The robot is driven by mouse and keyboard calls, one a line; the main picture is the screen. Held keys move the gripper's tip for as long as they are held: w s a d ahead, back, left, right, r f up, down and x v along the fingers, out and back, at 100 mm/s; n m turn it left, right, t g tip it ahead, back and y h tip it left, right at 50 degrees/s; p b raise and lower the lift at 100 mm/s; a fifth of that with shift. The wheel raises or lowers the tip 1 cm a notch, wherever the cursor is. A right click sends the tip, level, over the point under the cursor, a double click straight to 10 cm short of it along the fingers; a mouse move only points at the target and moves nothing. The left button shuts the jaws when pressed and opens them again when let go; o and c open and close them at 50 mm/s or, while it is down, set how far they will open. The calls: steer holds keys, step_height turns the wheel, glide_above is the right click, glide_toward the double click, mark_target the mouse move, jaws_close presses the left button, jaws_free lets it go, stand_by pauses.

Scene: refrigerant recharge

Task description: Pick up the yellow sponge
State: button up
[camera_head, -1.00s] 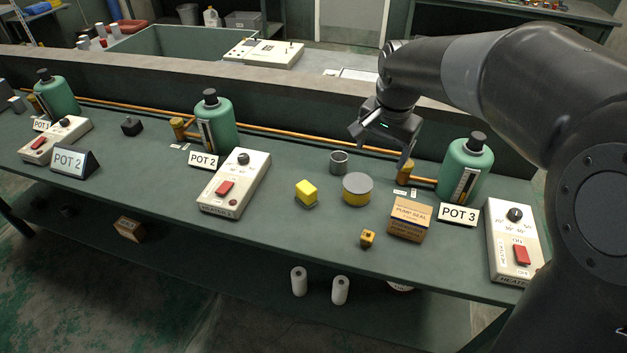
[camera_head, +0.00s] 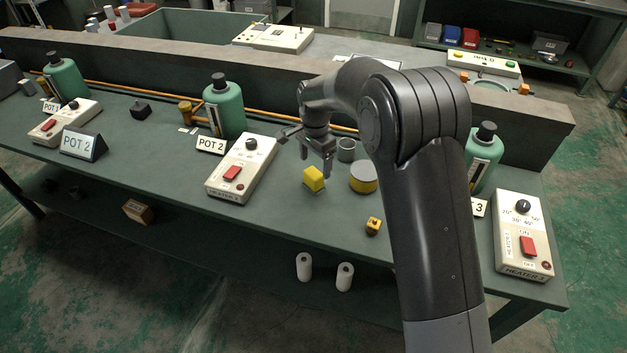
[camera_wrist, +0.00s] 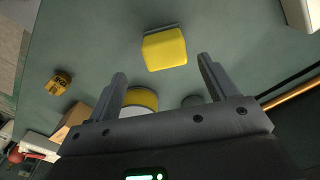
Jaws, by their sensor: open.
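The yellow sponge (camera_head: 313,179) is a small block on the green bench, to the right of the middle heater box. In the wrist view the sponge (camera_wrist: 164,49) lies beyond the fingertips, roughly centred between them, with a dark grey strip along its far edge. My gripper (camera_head: 308,157) is above the bench, just behind and above the sponge. In the wrist view my gripper (camera_wrist: 162,68) has its two fingers spread apart with nothing held. I cannot tell the exact height of the fingertips over the bench.
A yellow-and-grey round tin (camera_head: 363,178) stands close right of the sponge, with a grey metal cup (camera_head: 346,150) behind it. A small yellow fitting (camera_head: 373,226) lies nearer the front edge. The heater box (camera_head: 241,170) is to the left. Bench in front of the sponge is clear.

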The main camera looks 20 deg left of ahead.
mark_target(314, 173)
steer(key=f, duration=0.7)
steer(key=shift+w+a+f, duration=0.15)
steer(key=shift+a+f, duration=0.05)
steer(key=shift+a, duration=0.1)
steer(key=shift+c, duration=0.2)
steer(key=c, duration=1)
steer(key=shift+r, duration=0.15)
steer(key=shift+c, duration=0.2)
